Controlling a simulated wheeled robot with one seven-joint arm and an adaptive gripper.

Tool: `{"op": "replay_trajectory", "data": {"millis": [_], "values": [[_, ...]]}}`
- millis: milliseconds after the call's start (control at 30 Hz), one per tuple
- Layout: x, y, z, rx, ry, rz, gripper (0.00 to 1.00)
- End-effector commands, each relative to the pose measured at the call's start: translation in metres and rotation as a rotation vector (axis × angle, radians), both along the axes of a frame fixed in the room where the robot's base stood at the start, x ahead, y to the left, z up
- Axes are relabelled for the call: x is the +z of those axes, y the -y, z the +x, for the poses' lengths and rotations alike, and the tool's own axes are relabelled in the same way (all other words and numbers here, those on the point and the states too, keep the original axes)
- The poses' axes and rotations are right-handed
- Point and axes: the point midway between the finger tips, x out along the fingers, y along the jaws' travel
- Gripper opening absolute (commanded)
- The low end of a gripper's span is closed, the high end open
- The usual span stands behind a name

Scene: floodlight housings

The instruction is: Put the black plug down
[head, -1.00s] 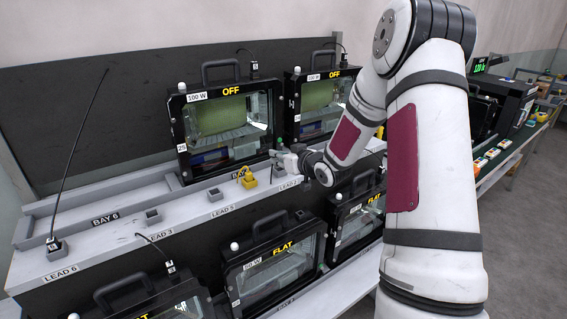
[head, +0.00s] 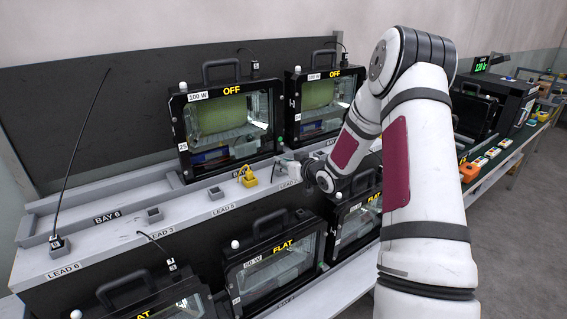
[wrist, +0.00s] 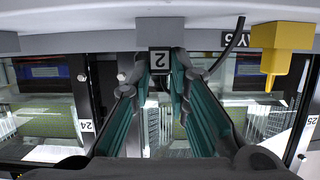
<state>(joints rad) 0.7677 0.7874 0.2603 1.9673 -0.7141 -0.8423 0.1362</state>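The black plug (wrist: 160,62), marked 2, is between the fingertips of my gripper (wrist: 161,72) in the wrist view, with a teal-padded finger against each side. A dark cable (wrist: 228,46) shows just to its right. The plug is close to the grey shelf (wrist: 110,42); I cannot tell whether it touches it. In the head view my gripper (head: 284,166) is low over the shelf near a lead label, right of the yellow plug (head: 248,178). The black plug cannot be made out there.
The yellow plug also shows in the wrist view (wrist: 282,40), to the right of the fingers. An OFF floodlight housing (head: 228,125) stands behind. FLAT housings (head: 275,262) stand below. Small grey sockets (head: 153,214) line the shelf, with bare surface between them.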

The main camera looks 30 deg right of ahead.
Motion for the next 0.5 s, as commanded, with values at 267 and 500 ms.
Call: {"op": "replay_trajectory", "data": {"millis": [267,500], "values": [[0.0001,-0.0003,-0.0001,0.0,-0.001,0.0,0.36],[0.0057,0.0006,-0.0057,-0.001,-0.001,-0.001,0.36]]}}
